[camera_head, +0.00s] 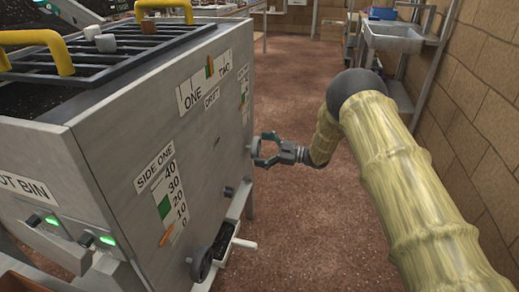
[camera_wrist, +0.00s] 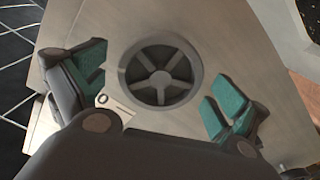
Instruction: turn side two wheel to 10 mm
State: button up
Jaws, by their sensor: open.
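In the wrist view a dark wheel with several spokes (camera_wrist: 160,73) is set on a pale metal face. My gripper (camera_wrist: 156,82) is open, with one teal-padded finger on each side of the wheel, and the fingers look apart from its rim. In the head view my gripper (camera_head: 262,149) is at the right edge of the grey machine panel, below the side two gauge (camera_head: 244,88). That gauge is too small and oblique to read. My gripper mostly hides the wheel there.
The grey machine (camera_head: 105,125) fills the left. The side one gauge (camera_head: 168,203) has an orange pointer near its bottom. Another dark wheel (camera_head: 202,264) sits below it, beside a black tray (camera_head: 222,243). Open floor (camera_head: 290,235) lies to the right, then a brick wall (camera_head: 480,90).

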aim_at(259, 148)
jog(key=shift+d, duration=0.1)
dwell(0.4)
jog(key=shift+p+v, duration=0.45)
jog(key=shift+v, duration=1.5)
jog(key=n+b, duration=0.1)
jog(key=n, duration=0.2)
jog(key=shift+f+n+b, duration=0.15)
jog(key=shift+n+b, duration=0.2)
jog(key=shift+n, duration=0.05)
jog(key=n+b, duration=0.1)
jog(key=n, duration=0.1)
jog(key=shift+n, duration=0.4)
jog(key=n+b, duration=0.4)
jog(key=n, duration=0.2)
jog(key=n+b, duration=0.5)
jog(key=n, duration=0.2)
jog(key=shift+f+b, duration=0.15)
jog(key=shift+b, duration=0.2)
jog(key=n+b, duration=0.3)
jog(key=shift+n+b, duration=0.3)
jog(key=shift+r+n, duration=0.3)
jog(key=shift+n, duration=0.1)
